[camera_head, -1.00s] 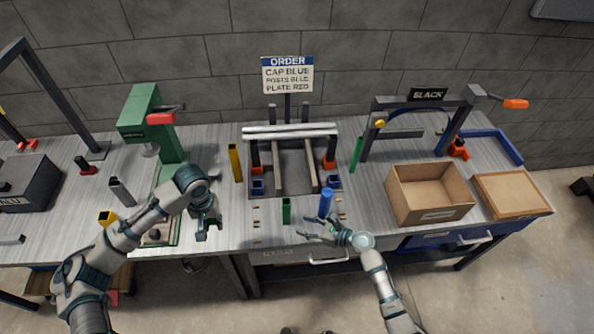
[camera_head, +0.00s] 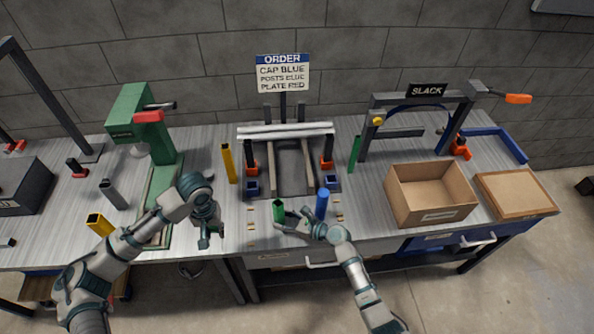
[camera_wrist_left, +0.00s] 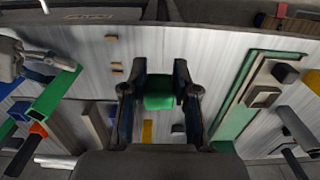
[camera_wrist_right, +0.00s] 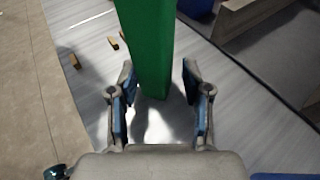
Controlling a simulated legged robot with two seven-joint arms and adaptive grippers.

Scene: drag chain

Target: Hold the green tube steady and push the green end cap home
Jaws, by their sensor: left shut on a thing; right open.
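The green tube (camera_head: 279,211) stands upright near the bench's front edge, left of a blue tube (camera_head: 322,204). My right gripper (camera_head: 281,222) is at it, open. In the right wrist view the green tube (camera_wrist_right: 147,45) stands between the spread fingers; contact is not clear. It also shows in the left wrist view (camera_wrist_left: 55,95). My left gripper (camera_head: 207,240) is over the front edge, left of the tube and apart from it. It is shut on the green end cap, seen between its fingers in the left wrist view (camera_wrist_left: 158,92).
Behind the tube is a fixture (camera_head: 290,133) with rails and blue and orange parts. A green press (camera_head: 150,145) stands to the left, a yellow tube (camera_head: 229,163) beside the fixture, and an open cardboard box (camera_head: 405,210) to the right. Another green post (camera_head: 354,153) stands behind.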

